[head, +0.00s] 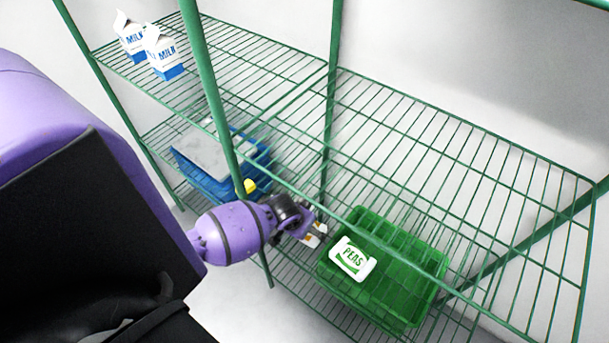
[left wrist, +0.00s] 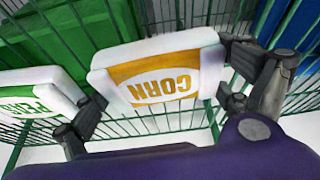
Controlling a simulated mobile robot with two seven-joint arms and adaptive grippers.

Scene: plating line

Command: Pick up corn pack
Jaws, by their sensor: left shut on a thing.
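The corn pack (left wrist: 160,75) is a white pack with an orange CORN label. In the left wrist view it sits between the two fingers of my left gripper (left wrist: 158,82), which is shut on it. In the head view my left gripper (head: 314,228) is at the left end of the green crate, and only a small white and orange part of the corn pack (head: 312,238) shows below it. I cannot tell whether the pack touches the shelf. My right gripper is in neither view.
A green crate (head: 405,311) stands on the lower wire shelf, with a peas pack (head: 352,259) at its near left side. A blue crate (head: 262,160) is further left. Milk cartons (head: 165,58) stand on the upper shelf (head: 420,130). A green post (head: 212,85) rises beside my left arm.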

